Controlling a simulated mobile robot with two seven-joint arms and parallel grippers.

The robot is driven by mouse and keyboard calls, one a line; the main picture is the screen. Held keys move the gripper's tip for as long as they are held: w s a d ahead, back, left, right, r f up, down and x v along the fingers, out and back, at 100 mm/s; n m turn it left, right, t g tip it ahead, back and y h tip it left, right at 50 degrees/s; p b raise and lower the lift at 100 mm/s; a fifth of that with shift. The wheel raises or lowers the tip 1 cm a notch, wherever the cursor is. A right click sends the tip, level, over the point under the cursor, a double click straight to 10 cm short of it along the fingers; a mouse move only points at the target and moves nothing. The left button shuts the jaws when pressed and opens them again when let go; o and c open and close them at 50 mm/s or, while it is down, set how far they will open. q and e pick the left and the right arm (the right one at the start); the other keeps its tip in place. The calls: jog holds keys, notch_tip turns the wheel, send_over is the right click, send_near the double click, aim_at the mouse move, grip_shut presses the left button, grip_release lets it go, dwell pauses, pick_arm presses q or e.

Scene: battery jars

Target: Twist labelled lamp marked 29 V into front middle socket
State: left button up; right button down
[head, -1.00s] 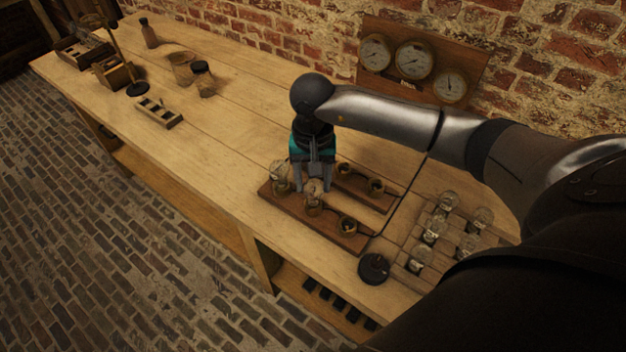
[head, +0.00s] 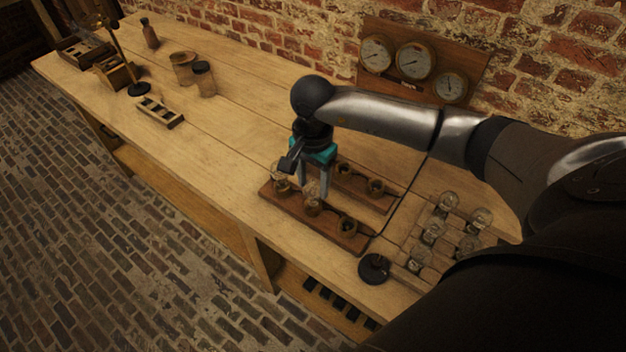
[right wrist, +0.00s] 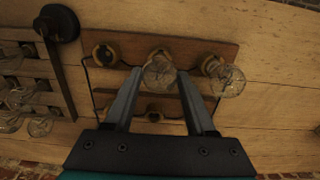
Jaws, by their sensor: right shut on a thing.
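My right gripper (head: 315,192) points down over the front row of the wooden socket board (head: 345,240) and is shut on a clear glass lamp. In the right wrist view, the lamp (right wrist: 159,72) sits between the fingertips (right wrist: 160,80), over the front middle socket (head: 312,207). The lamp looks upright; I cannot tell how deep its base sits, and its marking is not readable. Another clear lamp (right wrist: 228,80) stands in the front socket beside it. The front socket on the other side (head: 347,226) is empty. My left gripper is not in view.
Several spare lamps stand in a rack (head: 410,255) at right, near a black round base (head: 374,267). Back sockets (head: 375,188) lie behind the gripper. Gauges (head: 414,60) hang on the brick wall.

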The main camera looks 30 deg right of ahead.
jog(key=m+p, duration=0.1)
jog(key=m, duration=0.5)
jog(key=shift+f, duration=0.1)
jog(key=shift+m, duration=0.3)
jog(key=m, duration=0.2)
jog(key=shift+m+p, duration=0.4)
jog(key=m, duration=0.2)
jog(key=shift+m, duration=0.4)
jog(key=shift+c, duration=0.7)
grip_release()
jog(key=shift+w, duration=0.1)
